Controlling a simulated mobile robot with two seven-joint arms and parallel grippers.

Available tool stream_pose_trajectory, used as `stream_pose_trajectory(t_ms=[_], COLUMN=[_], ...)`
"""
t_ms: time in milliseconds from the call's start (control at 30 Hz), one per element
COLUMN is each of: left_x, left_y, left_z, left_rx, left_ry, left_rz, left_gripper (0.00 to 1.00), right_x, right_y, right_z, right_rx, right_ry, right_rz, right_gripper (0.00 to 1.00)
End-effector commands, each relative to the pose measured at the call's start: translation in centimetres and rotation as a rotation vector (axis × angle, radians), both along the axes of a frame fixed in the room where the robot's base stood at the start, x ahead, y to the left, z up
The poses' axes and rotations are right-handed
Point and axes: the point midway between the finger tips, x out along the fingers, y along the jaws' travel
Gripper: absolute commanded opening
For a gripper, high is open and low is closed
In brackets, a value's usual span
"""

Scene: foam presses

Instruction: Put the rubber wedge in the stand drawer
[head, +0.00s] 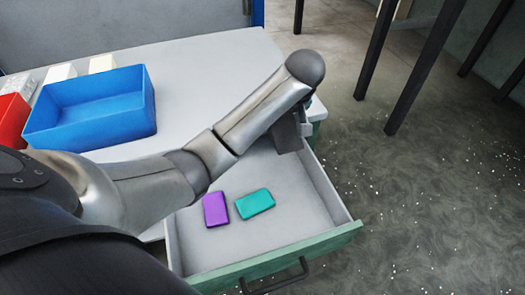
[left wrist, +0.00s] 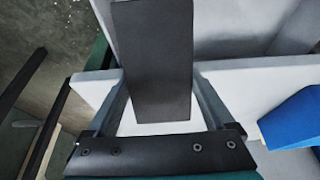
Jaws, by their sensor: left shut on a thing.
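The rubber wedge (left wrist: 152,60) shows in the left wrist view as a dark grey block between the fingers of my left gripper (left wrist: 157,88), which is shut on it. In the head view my left gripper (head: 288,133) hangs over the far right part of the open stand drawer (head: 300,228), and I cannot tell wedge from gripper there. The drawer is pulled out, with a green front and pale inside. A purple block (head: 216,209) and a teal block (head: 255,203) lie on its floor. My right gripper is not in view.
A blue bin (head: 92,132) stands on the pale stand top (head: 215,62), with a red bin (head: 12,120) and small pale blocks (head: 60,73) beside it. The drawer floor right of the teal block is clear. Dark legs (head: 420,70) stand at the back right.

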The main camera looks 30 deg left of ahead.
Motion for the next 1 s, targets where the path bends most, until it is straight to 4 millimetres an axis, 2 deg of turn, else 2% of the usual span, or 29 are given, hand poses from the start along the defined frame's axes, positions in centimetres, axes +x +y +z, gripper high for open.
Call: stream_pose_trajectory(t_ms=[33,100,300,400,500,733,900,1000], left_x=[-0.1,-0.1,-0.1,0.0,0.0,0.0,0.0,0.0], left_y=[0.1,0.1,0.1,0.0,0.0,0.0,0.0,0.0], left_z=[-1.8,-3.7,-9.0,-11.1,-12.4,-13.9,-16.7,-17.3], left_rx=[0.002,0.003,0.003,0.002,0.002,0.002,0.002,0.001], left_ry=[0.004,0.004,0.003,0.001,0.000,0.000,0.001,-0.002], left_rz=[0.001,-0.001,-0.002,-0.002,-0.003,-0.003,-0.003,-0.003], left_gripper=[0.14,0.14,0.14,0.14,0.14,0.14,0.14,0.14], right_x=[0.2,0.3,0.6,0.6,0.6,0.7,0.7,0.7], right_y=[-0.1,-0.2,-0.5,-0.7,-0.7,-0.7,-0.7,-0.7], right_z=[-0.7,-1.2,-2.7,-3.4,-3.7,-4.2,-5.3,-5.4], right_rx=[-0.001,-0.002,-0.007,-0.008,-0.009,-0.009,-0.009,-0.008], right_ry=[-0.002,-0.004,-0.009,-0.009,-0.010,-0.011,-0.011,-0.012], right_rz=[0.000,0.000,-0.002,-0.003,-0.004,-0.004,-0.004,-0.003], right_gripper=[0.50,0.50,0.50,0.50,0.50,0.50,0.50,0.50])
